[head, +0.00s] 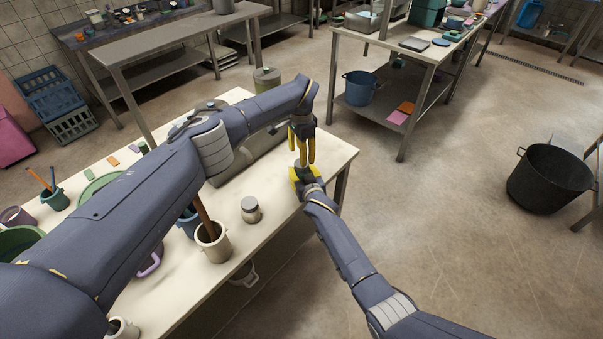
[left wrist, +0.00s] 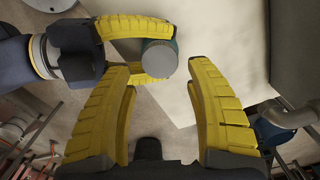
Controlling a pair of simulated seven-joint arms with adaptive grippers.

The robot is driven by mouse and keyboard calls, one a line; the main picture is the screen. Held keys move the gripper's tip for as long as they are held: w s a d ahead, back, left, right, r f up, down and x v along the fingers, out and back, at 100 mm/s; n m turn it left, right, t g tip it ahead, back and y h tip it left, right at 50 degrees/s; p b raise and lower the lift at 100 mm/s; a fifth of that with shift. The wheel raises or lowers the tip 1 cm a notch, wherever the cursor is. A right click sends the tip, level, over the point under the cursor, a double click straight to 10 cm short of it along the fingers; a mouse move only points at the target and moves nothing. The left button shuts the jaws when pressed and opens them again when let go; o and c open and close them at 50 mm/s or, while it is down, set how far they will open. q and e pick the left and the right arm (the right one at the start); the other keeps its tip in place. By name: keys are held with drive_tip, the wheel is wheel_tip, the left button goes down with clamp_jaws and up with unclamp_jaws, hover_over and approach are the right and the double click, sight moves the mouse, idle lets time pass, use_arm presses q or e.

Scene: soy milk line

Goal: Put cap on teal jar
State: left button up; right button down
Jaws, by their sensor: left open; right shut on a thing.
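In the left wrist view, my right gripper (left wrist: 150,52) is shut on the teal jar (left wrist: 174,44), with a yellow finger on either side. A flat grey disc (left wrist: 159,60) covers the jar's near end and looks like the cap; I cannot tell how firmly it sits. My left gripper (left wrist: 163,72) is open, with nothing between its fingers, and the jar lies just beyond its fingertips. In the head view, my left gripper (head: 302,162) points down over my right gripper (head: 303,180) at the table's right end. The grippers mostly hide the jar there.
A small jar with a grey lid (head: 250,210) and a beige pot (head: 213,246) stand on the cream table (head: 285,218). A large grey box (head: 248,158) sits behind my left arm. The tabletop around the small jar is clear. A black tub (head: 548,180) stands on the floor.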

sight(301, 171)
use_arm(q)
drive_tip(key=shift+f, duration=2.35)
use_arm(e)
drive_tip(key=shift+f, duration=0.1)
use_arm(q)
drive_tip(key=shift+o, duration=0.2)
